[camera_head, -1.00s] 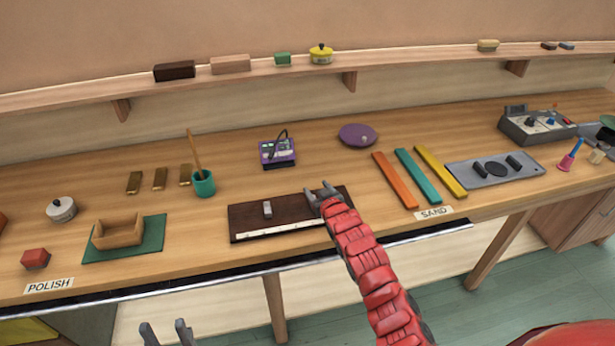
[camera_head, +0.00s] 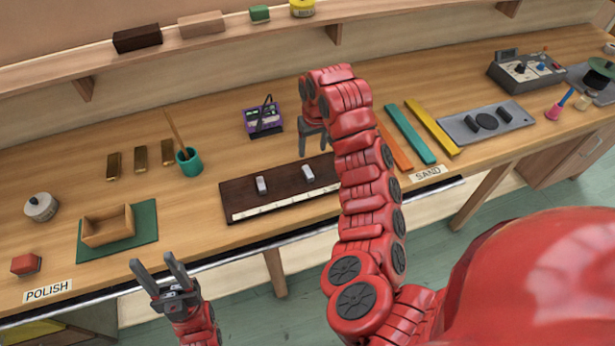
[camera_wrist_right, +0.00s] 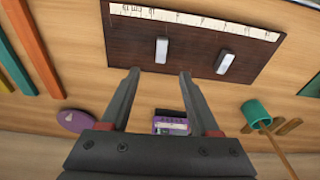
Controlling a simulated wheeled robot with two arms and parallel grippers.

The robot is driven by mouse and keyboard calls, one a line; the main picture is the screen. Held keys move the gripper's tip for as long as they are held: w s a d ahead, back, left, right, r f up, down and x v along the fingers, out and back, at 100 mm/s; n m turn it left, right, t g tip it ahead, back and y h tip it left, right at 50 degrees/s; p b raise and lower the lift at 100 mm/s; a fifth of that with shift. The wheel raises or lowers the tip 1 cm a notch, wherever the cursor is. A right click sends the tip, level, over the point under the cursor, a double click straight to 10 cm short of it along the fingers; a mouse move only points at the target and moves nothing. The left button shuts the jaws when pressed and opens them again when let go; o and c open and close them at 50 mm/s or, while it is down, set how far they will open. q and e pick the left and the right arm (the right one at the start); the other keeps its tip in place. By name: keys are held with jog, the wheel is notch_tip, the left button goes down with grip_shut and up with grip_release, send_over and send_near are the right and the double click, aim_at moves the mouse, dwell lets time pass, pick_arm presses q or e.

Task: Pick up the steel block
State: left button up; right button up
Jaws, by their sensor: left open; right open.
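Two small silver-grey blocks lie apart on a dark brown board (camera_head: 240,203) on the bench. I cannot tell by look which is the steel block. The left block (camera_head: 262,186) shows at the right in the right wrist view (camera_wrist_right: 224,62). The right block (camera_head: 308,173) shows near the middle there (camera_wrist_right: 161,49). My right gripper (camera_head: 315,145) is open and empty, above the board's back edge, its fingers pointing down. In the right wrist view its fingertips (camera_wrist_right: 158,74) appear just short of the right block. My left gripper (camera_head: 155,268) is open and empty before the bench's front edge.
A purple device (camera_head: 262,121) sits behind the board. A teal cup (camera_head: 189,162) with a stick stands to its left. Orange, teal and yellow bars (camera_head: 410,133) lie to the right. A wooden tray (camera_head: 107,228) on a green mat is at left. A shelf runs along the back.

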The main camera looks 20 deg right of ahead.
jog(key=b, duration=0.2)
send_over(308, 171)
jog(key=s, duration=0.1)
notch_tip(308, 171, down, 8)
jog(key=shift+d+r, duration=0.1)
jog(key=shift+d, duration=0.05)
jog(key=f+p, duration=0.3)
jog(key=shift+w+f, duration=0.25)
jog(key=shift+f, duration=0.1)
jog(key=shift+w+f+p, duration=0.15)
jog(key=shift+f+p, duration=0.25)
jog(key=shift+f, duration=0.4)
grip_shut()
